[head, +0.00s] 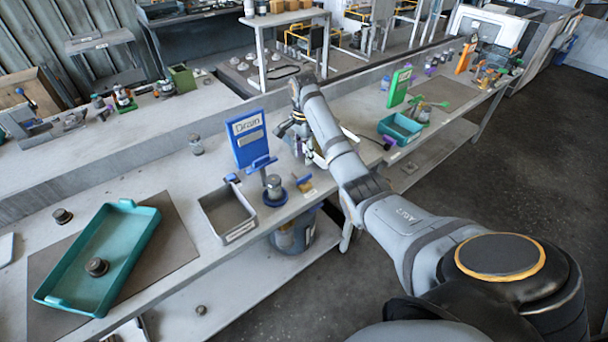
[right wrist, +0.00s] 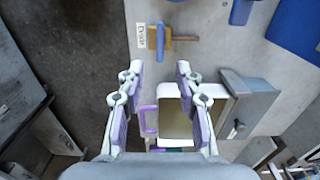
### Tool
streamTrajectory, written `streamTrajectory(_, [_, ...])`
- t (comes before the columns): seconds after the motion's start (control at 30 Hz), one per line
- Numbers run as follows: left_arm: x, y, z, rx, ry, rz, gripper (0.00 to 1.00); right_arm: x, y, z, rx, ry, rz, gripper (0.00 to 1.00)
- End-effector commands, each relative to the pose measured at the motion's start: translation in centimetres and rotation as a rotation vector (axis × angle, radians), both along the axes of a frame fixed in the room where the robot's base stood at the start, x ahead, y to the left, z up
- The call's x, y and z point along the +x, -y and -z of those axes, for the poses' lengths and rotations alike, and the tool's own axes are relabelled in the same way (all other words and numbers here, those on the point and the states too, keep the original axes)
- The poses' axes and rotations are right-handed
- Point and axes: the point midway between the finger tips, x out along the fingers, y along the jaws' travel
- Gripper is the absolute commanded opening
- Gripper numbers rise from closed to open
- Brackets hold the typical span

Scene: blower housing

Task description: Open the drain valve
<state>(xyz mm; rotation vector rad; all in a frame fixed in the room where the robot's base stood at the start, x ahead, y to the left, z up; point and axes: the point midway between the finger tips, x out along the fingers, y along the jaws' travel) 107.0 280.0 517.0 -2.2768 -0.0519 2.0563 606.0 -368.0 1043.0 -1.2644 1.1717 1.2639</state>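A blue sign reading "Drain" (head: 247,138) stands on the bench in the head view. In front of it is a grey fitting (head: 274,186) with a blue lever (head: 262,162) on top and a blue round base. A small blue and yellow handle (head: 303,182) sits near the bench edge to its right. In the right wrist view, what looks like this small handle (right wrist: 161,38) is beside a white label, with a brown bar reaching right. My right gripper (right wrist: 157,70) is open and empty, with the handle beyond its fingertips. My left gripper is out of view.
A grey bin (head: 228,211) stands left of the fitting. A teal tray (head: 100,258) holding a dark round part lies farther left. A green sign (head: 398,87) and teal bin (head: 400,128) stand to the right. A white-rimmed box (right wrist: 184,113) shows below the right gripper's fingers.

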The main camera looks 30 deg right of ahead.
Motion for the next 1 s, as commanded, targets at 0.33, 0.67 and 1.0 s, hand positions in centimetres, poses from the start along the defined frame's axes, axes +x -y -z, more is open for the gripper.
streamTrajectory(0.33, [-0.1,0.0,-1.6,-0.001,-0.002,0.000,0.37,-0.2,-0.1,6.9,0.001,-0.005,-0.003,0.35])
streamTrajectory(0.67, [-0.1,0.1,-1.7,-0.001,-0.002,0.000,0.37,0.0,0.0,9.7,-0.001,0.000,-0.003,0.35])
streamTrajectory(1.0, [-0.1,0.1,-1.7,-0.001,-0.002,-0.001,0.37,0.0,0.0,9.7,-0.001,0.000,-0.003,0.13])
